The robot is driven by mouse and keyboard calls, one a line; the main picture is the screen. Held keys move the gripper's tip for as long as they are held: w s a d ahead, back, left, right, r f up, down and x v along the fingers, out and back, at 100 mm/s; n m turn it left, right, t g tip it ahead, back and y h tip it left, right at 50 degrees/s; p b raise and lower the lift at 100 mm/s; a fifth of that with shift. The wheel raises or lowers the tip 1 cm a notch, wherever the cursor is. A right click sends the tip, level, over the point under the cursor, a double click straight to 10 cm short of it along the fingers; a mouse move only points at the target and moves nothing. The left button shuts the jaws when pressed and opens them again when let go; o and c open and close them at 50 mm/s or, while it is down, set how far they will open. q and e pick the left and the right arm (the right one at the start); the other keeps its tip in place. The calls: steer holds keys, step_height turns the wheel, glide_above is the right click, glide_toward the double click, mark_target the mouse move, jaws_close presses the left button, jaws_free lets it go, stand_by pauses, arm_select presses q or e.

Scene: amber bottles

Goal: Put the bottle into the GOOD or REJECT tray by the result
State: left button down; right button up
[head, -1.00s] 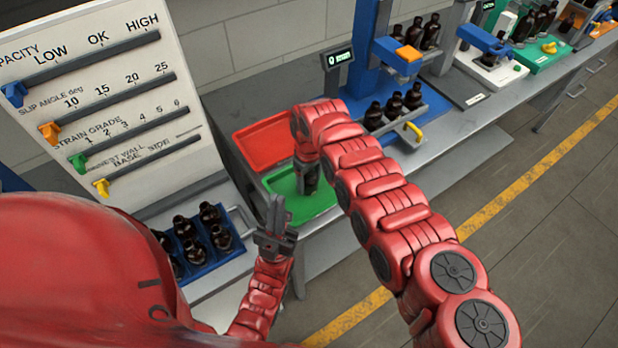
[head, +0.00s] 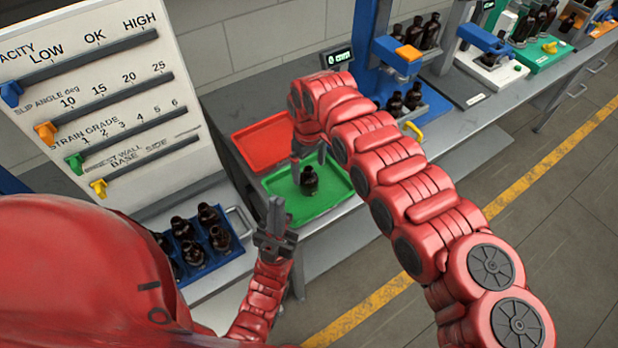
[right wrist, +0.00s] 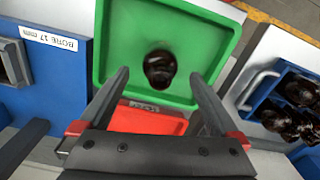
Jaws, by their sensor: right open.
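A dark amber bottle (head: 309,183) stands upright in the green tray (head: 283,188); in the right wrist view the bottle (right wrist: 159,70) is seen from above on the green floor (right wrist: 125,40). The red tray (head: 262,143) lies behind it and holds nothing that I can see. My right gripper (head: 308,150) is above and behind the bottle, open and clear of it; its two spread fingers (right wrist: 160,76) show in the right wrist view. My left gripper (head: 275,222) is raised in front of the green tray; its fingers look close together, but their gap is unclear.
A blue crate (head: 219,262) with several bottles stands at left, below the slider board (head: 95,90). A blue fixture (head: 435,105) with bottles and a small display (head: 337,58) are behind my right arm. The floor at right is clear.

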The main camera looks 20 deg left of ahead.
step_height(320, 180, up, 5)
steer(key=shift+f+b, duration=0.15)
steer(key=shift+b, duration=0.6)
steer(key=shift+r, duration=0.6)
steer(key=shift+f, duration=0.1)
